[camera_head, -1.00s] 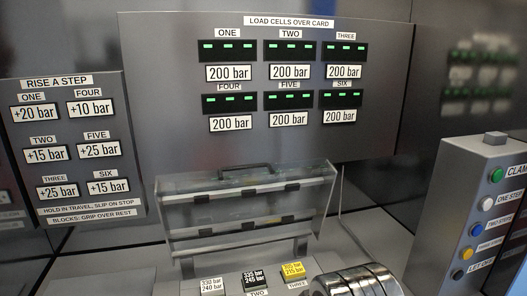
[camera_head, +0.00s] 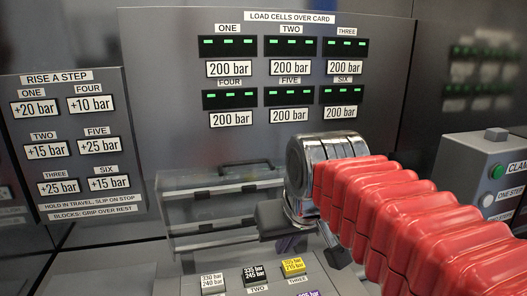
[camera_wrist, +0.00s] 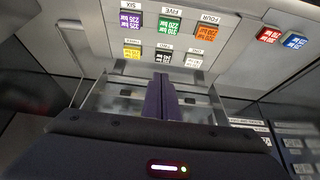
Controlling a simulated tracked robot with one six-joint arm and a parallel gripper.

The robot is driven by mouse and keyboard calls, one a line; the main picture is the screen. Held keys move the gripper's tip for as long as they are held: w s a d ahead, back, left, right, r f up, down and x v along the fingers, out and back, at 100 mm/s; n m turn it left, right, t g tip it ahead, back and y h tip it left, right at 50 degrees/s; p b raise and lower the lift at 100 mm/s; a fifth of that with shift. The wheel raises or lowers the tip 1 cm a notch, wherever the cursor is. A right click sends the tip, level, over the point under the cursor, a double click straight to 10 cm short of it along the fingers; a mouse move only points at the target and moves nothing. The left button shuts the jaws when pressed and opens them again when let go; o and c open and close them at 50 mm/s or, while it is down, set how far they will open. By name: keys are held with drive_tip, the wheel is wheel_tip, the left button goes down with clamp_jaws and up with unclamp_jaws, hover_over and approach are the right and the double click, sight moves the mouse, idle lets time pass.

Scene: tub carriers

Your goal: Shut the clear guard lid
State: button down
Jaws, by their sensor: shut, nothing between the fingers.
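The clear guard lid (camera_head: 180,212) stands raised and tilted behind the row of colored blocks in the head view. It has pale cross bars with dark clips and a black handle (camera_head: 245,163) along its top. My gripper (camera_head: 288,244) is low in front of the lid's right part, and my arm hides that side. Its purple fingers (camera_wrist: 160,97) are together and empty in the wrist view. The lid (camera_wrist: 115,103) shows there behind and beside the fingers; whether they touch it I cannot tell.
Labeled blocks, white (camera_head: 213,283), black (camera_head: 254,275) and yellow (camera_head: 293,266), sit on the deck just below my gripper. A grey button box (camera_head: 478,165) stands at the right. A load-cell panel (camera_head: 170,80) rises behind the lid; a step card (camera_head: 70,140) is at left.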

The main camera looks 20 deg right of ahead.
drive_tip(key=w+d+r, duration=0.1)
drive_tip(key=w+r, duration=0.8)
drive_tip(key=w, duration=0.2)
drive_tip(key=w+d+r, duration=0.1)
drive_tip(key=w+r, duration=0.8)
drive_tip(key=w, duration=0.3)
drive_tip(key=shift+w+r, duration=0.15)
drive_tip(key=shift+w, duration=0.15)
drive_tip(key=shift+d, duration=0.1)
drive_tip(key=x, duration=1)
drive_tip(key=shift+w, duration=0.2)
drive_tip(key=shift+s+f, duration=0.15)
drive_tip(key=shift+s, duration=0.85)
drive_tip(key=shift+s+f, duration=0.2)
drive_tip(key=shift+s, duration=0.8)
drive_tip(key=shift+s+t, duration=0.15)
drive_tip(key=shift+t, duration=0.15)
